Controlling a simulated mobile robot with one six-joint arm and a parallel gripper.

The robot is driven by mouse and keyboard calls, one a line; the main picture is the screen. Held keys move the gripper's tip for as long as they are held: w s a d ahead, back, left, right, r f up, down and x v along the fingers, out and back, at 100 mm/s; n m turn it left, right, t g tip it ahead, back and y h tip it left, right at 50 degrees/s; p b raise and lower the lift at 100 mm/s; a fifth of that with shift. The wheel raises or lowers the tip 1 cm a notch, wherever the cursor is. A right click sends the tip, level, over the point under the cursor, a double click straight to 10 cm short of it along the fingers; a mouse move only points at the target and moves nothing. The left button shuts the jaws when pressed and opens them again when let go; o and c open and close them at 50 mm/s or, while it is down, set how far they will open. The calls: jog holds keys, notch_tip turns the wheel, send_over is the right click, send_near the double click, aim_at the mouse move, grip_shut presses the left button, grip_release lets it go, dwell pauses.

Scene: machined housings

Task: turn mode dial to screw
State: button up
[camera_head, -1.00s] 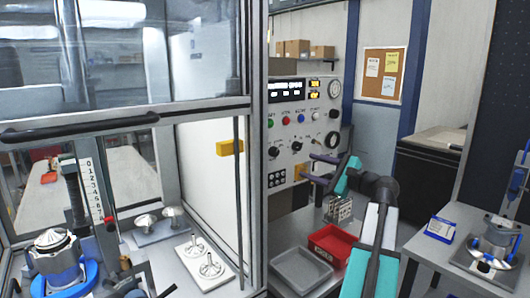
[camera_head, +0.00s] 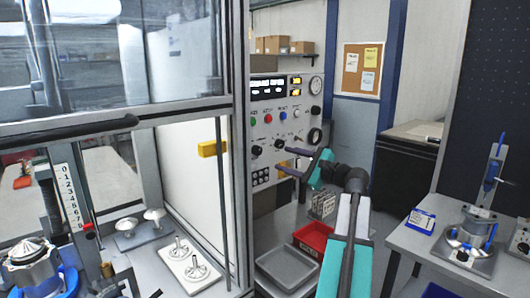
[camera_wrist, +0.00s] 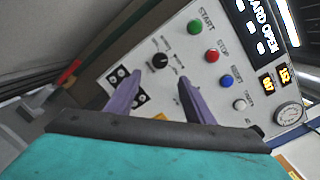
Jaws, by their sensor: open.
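The mode dial seems to be the black knob (camera_wrist: 160,60) on the pale control panel in the wrist view, with small labels around it too blurred to read. In the wrist view the knob shows between and just beyond the fingertips. In the head view my gripper (camera_head: 282,159) is in front of the panel, slightly below the knob. I cannot tell whether it touches anything.
Green (camera_wrist: 195,27), red (camera_wrist: 212,56) and blue (camera_wrist: 226,82) buttons sit beside the knob. A round gauge (camera_wrist: 288,115) and a lit display (camera_head: 268,87) are on the panel. A red bin (camera_head: 312,238) and a grey tray (camera_head: 287,268) lie below. A framed glass enclosure stands left.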

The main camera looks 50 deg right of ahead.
aim_at(260, 151)
jog(key=w+p, duration=0.3)
jog(key=w, duration=0.8)
jog(key=shift+a, duration=0.15)
jog(key=shift+s, duration=0.1)
jog(key=c, duration=0.9)
jog(key=shift+c, duration=0.7)
